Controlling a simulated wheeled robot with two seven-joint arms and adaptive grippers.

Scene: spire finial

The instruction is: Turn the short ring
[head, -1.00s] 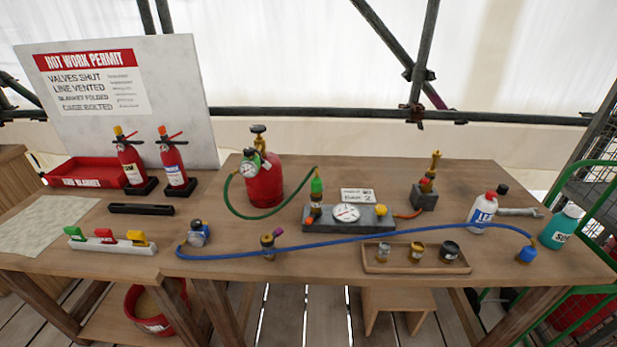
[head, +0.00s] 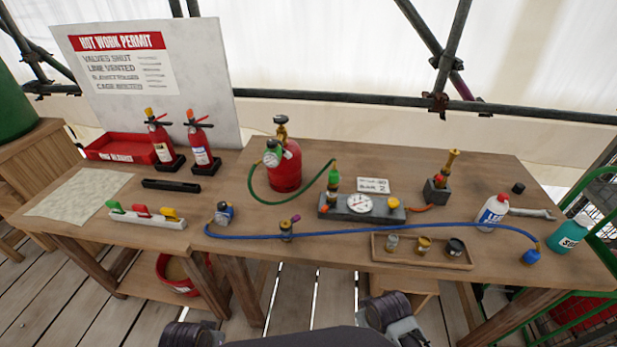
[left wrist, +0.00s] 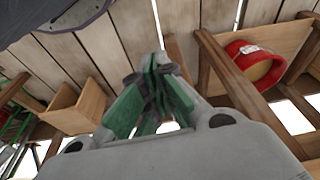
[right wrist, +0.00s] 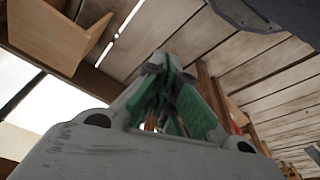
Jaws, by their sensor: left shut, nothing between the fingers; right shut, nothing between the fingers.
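No part is clearly marked as the short ring, and I cannot tell which ring it is. A short brass fitting with a purple tip (head: 287,230) stands near the table's front edge, by the blue hose. A taller brass piece (head: 447,172) stands in a grey block at the back right. A grey block with a dial gauge (head: 360,206) sits mid-table with a green-topped fitting (head: 333,181) and a yellow knob. My left gripper (left wrist: 160,65) and right gripper (right wrist: 162,65) are shut and empty, apart from all these things, with floor planks behind them.
A red gas cylinder (head: 284,168) with a green hose stands mid-table. A blue hose (head: 400,229) runs along the front. A wooden tray (head: 383,251) holds small jars. Bottles (head: 491,212) stand at the right. Two extinguishers (head: 201,148) stand back left. A red bucket (left wrist: 255,65) is below.

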